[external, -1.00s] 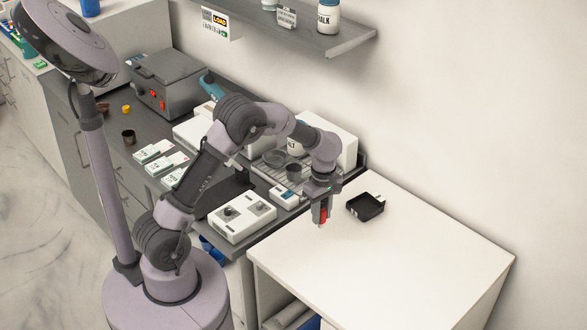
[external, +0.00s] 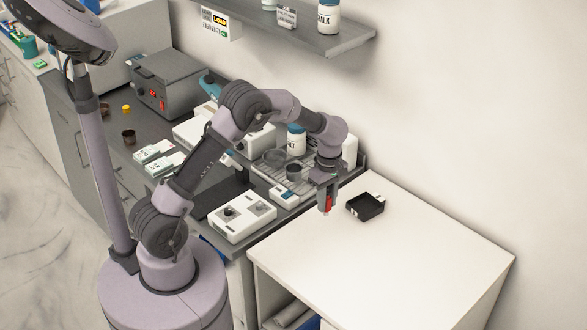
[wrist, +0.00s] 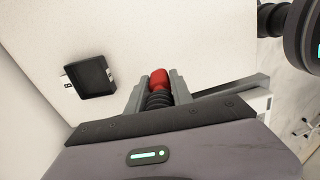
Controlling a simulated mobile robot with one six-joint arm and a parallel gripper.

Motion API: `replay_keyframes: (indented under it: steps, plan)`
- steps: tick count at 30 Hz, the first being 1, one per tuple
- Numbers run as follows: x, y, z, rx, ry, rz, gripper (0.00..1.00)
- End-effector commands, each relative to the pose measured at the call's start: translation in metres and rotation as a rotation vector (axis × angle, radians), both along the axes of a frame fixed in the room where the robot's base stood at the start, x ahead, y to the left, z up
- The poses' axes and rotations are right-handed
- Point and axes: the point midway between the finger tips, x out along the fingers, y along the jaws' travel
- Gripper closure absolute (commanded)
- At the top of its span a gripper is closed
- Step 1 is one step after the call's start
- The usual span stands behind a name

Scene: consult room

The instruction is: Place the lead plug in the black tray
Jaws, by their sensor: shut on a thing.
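The lead plug (wrist: 159,82) shows in the wrist view as a red part with a ribbed black part, held between the two fingers of my gripper (wrist: 157,92). In the external view my gripper (external: 326,203) points down above the white table, with a bit of the red plug (external: 329,201) visible. The black tray (external: 366,207) sits on the white table to the right of my gripper, apart from it. The tray is an open square box and looks empty; it also shows at the upper left of the wrist view (wrist: 90,77).
The white table top (external: 390,255) is clear around the tray. Left of it, a grey counter bears a white box with knobs (external: 242,218), a rack with dark cups (external: 293,172) and a grey device (external: 171,85). A shelf (external: 330,42) hangs on the wall above.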

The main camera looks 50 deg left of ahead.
Motion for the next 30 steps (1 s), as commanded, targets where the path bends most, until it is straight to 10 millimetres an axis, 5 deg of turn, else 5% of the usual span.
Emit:
replay_keyframes:
  steps: [3,9,18,30]
  plan:
    - [0.061,-0.003,0.01,-0.006,0.004,-0.002,1.0]
    - [0.127,0.0,0.014,-0.003,-0.001,-0.023,1.0]
    - [0.144,0.01,0.011,0.014,-0.014,-0.056,1.0]
    - [0.144,0.01,-0.051,0.014,-0.017,-0.057,1.0]
